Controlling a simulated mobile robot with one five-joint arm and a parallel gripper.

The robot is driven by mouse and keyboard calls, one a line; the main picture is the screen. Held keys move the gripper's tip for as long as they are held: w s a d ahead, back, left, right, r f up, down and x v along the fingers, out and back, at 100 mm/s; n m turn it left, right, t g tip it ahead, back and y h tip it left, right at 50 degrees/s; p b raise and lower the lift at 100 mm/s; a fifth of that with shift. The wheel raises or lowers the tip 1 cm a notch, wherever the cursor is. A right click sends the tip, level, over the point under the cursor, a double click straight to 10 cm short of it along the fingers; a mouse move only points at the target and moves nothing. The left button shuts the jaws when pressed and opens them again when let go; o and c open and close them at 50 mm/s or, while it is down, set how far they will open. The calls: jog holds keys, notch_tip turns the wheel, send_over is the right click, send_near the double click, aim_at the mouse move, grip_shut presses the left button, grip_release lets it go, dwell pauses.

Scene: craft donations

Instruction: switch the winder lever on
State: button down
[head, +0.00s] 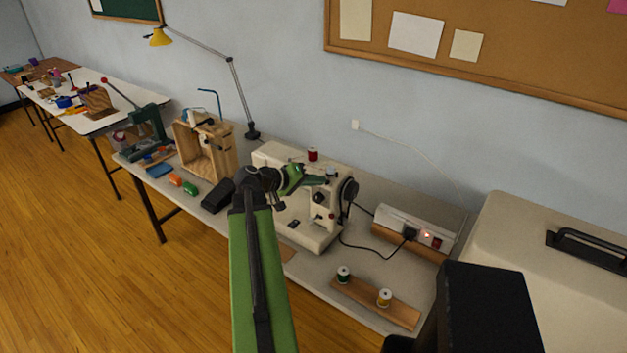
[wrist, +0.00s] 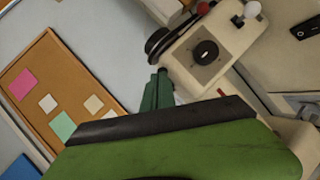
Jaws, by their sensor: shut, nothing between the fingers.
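The cream sewing machine (head: 322,229) stands on the table, with a black handwheel (head: 348,191) on its right side and a red spool (head: 313,154) on top. My gripper (head: 318,180) is shut and empty, in front of the machine's upper body in the head view; the exact gap is unclear. In the wrist view the green fingertips (wrist: 158,84) lie together below the handwheel (wrist: 162,42) and beside the dark dial (wrist: 206,52). A white knob (wrist: 252,9) and a red knob-like part (wrist: 203,8) show at the top edge. I cannot tell for certain which part is the winder lever.
A power strip (head: 412,226) with a lit red light and plugged cord lies right of the machine. Two spools stand on a wooden board (head: 350,295) in front. A lamp (head: 233,95) and a wooden frame (head: 203,150) stand left. A large cream case (head: 510,225) is at right.

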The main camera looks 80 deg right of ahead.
jog(key=shift+d, duration=0.1)
jog(key=shift+w+d, duration=0.4)
jog(key=shift+w, duration=0.2)
jog(key=shift+r, duration=0.1)
jog(key=r+p+v, duration=0.1)
jog(key=p+v, duration=0.5)
jog(key=v, duration=0.7)
jog(key=shift+s, duration=0.35)
jog(key=shift+a, duration=0.1)
